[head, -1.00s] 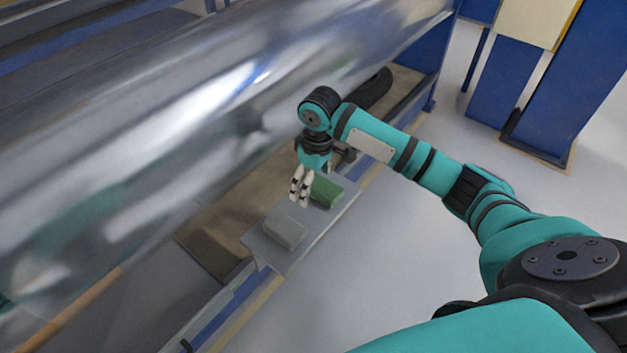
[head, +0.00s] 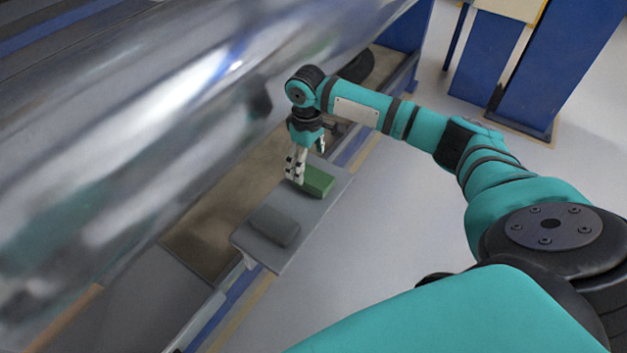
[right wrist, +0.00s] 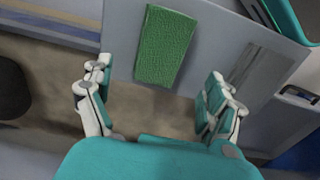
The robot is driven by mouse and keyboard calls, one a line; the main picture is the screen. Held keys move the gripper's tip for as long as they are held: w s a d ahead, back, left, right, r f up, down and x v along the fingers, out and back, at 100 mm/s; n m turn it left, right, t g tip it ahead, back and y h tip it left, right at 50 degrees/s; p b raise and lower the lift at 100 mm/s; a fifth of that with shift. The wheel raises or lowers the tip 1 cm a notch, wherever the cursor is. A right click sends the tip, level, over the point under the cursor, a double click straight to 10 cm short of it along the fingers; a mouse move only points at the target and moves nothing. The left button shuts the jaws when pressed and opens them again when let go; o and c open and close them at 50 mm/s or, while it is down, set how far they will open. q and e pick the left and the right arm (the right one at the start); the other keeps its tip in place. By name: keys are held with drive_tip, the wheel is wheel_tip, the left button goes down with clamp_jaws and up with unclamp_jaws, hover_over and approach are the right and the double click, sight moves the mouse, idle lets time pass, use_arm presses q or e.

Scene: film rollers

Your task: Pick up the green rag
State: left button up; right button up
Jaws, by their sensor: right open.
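The green rag (head: 318,182) is a folded rectangular block lying on a small grey shelf (head: 262,253). In the right wrist view the rag (right wrist: 166,45) lies beyond the fingertips, between the lines of the two fingers. My right gripper (head: 297,180) is at the rag's left end in the head view, pointing down. The right wrist view shows its fingers (right wrist: 158,92) spread wide with nothing between them. Whether they touch the rag cannot be told. My left gripper is not in view.
A large shiny roller (head: 150,130) runs along the shelf's left side. Blue machine posts (head: 545,70) stand at the upper right. Open floor (head: 385,210) lies right of the shelf.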

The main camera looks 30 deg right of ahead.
sight(309, 173)
drive_tip(key=shift+d+f+b, duration=0.2)
drive_tip(key=shift+f+b, duration=0.9)
drive_tip(key=shift+f, duration=1.9)
drive_tip(key=shift+c, duration=0.4)
drive_tip(key=c, duration=1.1)
